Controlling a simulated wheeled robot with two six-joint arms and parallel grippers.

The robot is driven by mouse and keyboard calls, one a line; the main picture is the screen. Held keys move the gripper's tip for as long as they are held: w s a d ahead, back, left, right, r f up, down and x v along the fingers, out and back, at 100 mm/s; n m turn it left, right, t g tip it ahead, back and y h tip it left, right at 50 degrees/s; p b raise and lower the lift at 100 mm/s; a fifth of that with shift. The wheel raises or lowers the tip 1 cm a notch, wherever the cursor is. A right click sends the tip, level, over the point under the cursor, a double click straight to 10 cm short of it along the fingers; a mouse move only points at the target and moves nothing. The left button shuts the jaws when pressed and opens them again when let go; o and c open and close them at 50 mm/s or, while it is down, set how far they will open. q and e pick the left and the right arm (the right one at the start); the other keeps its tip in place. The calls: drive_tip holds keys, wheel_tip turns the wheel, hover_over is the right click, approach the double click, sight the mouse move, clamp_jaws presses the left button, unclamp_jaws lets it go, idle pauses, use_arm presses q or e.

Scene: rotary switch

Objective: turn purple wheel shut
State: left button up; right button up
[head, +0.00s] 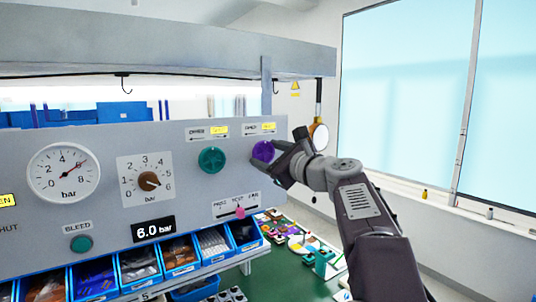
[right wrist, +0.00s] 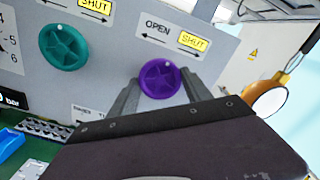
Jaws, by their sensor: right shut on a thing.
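The purple wheel (head: 263,151) is on the right part of the grey panel, under a label with a yellow SHUT field. In the right wrist view the purple wheel (right wrist: 160,79) sits between the two fingers of my right gripper (right wrist: 160,92), one finger on each side. A small light mark shows near its top. My right gripper (head: 275,160) reaches in from the right in the head view and is shut on the wheel's rim. The label (right wrist: 177,34) above reads OPEN at left and SHUT at right, with arrows. My left gripper is not in view.
A green wheel (head: 212,160) is left of the purple one. Blue bins (head: 139,262) stand below. Free room lies right of the panel, before the windows.

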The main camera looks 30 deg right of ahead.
idle(0.3)
drive_tip(key=o, duration=1.4)
drive_tip(key=shift+c, duration=0.2)
drive_tip(key=s+b, duration=0.2)
drive_tip(key=s, duration=0.1)
drive_tip(key=s+b, duration=0.1)
drive_tip(key=shift+s+d+f, duration=0.25)
drive_tip(key=shift+d+f, duration=0.05)
drive_tip(key=shift+f, duration=0.05)
drive_tip(key=b, duration=0.1)
approach(266, 155)
drive_tip(key=shift+s+r, duration=0.2)
drive_tip(key=shift+r, duration=0.05)
